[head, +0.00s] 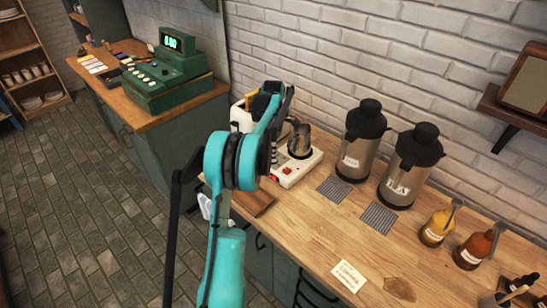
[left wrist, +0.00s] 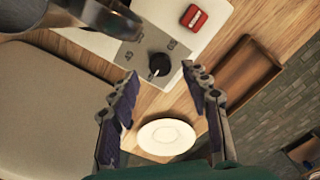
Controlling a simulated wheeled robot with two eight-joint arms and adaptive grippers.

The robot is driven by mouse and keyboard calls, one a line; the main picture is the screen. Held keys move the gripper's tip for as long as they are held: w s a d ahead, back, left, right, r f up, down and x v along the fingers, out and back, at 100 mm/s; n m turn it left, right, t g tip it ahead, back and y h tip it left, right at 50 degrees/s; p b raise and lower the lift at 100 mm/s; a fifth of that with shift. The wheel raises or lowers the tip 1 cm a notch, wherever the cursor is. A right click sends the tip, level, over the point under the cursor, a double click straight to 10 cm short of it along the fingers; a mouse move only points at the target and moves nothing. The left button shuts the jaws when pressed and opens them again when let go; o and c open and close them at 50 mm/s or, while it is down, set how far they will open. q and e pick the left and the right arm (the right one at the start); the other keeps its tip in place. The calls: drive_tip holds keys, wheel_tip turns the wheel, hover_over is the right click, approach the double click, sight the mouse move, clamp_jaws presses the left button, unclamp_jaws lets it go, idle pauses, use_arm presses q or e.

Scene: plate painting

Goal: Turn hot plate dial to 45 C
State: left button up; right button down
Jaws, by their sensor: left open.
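The hot plate is a white block (head: 312,160) on the wooden counter, with a metal pitcher (head: 300,140) on top. Its black dial (left wrist: 159,64) sits on a grey panel with printed numbers in the left wrist view, and a white mark shows on the knob. A red switch (left wrist: 194,21) is beside the panel. My left gripper (left wrist: 163,80) is open, its fingertips on either side of and just short of the dial, apart from it. In the head view my left arm hides the dial. My right gripper is out of view.
A white round plate (left wrist: 166,137) and a wooden tray (left wrist: 236,72) lie near the dial. Two steel dispensers (head: 411,170) stand right of the hot plate, with sauce bottles (head: 437,228) farther right. A green cash register (head: 170,72) stands on the left counter.

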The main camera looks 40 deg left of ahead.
use_arm(q)
drive_tip(key=shift+f, duration=1.6)
clamp_jaws()
drive_tip(key=shift+m, duration=0.3)
drive_tip(key=m, duration=0.5)
drive_tip(key=shift+m+p, duration=0.3)
drive_tip(key=shift+p, duration=0.05)
drive_tip(key=m, duration=0.5)
drive_tip(key=shift+p, duration=0.3)
drive_tip(key=shift+m, duration=0.4)
